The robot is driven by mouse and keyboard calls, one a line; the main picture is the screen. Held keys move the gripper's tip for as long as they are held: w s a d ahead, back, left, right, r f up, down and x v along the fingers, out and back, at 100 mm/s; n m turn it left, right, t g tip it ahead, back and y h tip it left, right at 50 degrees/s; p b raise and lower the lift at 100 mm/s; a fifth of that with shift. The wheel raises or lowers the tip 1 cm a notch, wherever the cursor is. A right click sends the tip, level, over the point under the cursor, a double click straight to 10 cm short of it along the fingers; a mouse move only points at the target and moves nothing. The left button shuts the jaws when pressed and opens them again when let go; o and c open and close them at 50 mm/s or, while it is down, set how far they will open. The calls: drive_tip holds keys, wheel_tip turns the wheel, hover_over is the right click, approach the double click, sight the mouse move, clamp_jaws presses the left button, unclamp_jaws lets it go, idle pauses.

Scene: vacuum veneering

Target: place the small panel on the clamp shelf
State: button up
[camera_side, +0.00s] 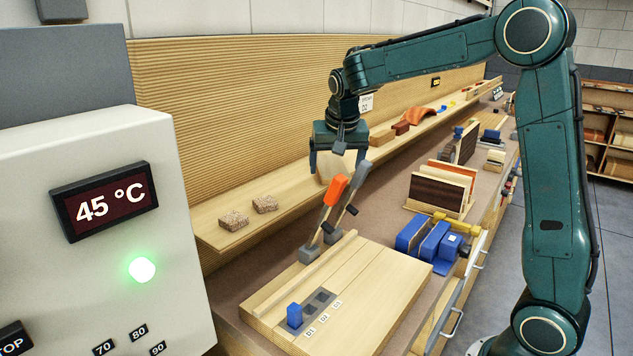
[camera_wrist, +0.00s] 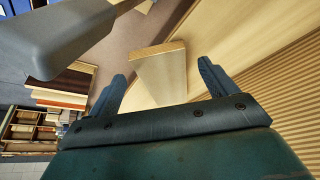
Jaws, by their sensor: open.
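The small panel (camera_side: 338,163), a pale wooden block, sits below my gripper (camera_side: 337,168) in the side view, at the front part of the long wooden shelf (camera_side: 225,195). In the wrist view the panel (camera_wrist: 160,72) lies between my two fingers (camera_wrist: 162,74), with a gap on each side. My gripper is open and not closed on it. I cannot tell whether the panel touches the shelf. A toggle clamp with an orange handle (camera_side: 336,189) stands just in front and partly covers the panel. A grey blurred clamp part (camera_wrist: 70,35) fills the wrist view's upper left.
Two cork-like blocks (camera_side: 249,212) lie on the shelf to the left. A wooden board (camera_side: 350,290) with slots and a blue block is in front. Blue clamps (camera_side: 430,240) and a rack of dark panels (camera_side: 440,190) stand right. A control box (camera_side: 90,230) reads 45 °C.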

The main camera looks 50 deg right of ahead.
drive_tip(key=v, duration=1)
drive_tip(key=shift+a+r, duration=0.1)
drive_tip(key=shift+r, duration=0.05)
drive_tip(key=s+a+f+n+y, duration=0.1)
drive_tip(key=s+a+f+n, duration=0.1)
drive_tip(key=s, duration=0.6)
drive_tip(key=s+a+f+n+t+y, duration=0.1)
drive_tip(key=s+a+f+n, duration=0.2)
drive_tip(key=s, duration=0.5)
drive_tip(key=s+a+f+n+t+y, duration=0.1)
drive_tip(key=s+a+f+n, duration=0.2)
drive_tip(key=s, duration=0.5)
drive_tip(key=a+n, duration=0.1)
drive_tip(key=a, duration=0.1)
drive_tip(key=shift+s+a+f, duration=0.2)
drive_tip(key=shift+s+a, duration=0.1)
drive_tip(key=shift+s, duration=0.1)
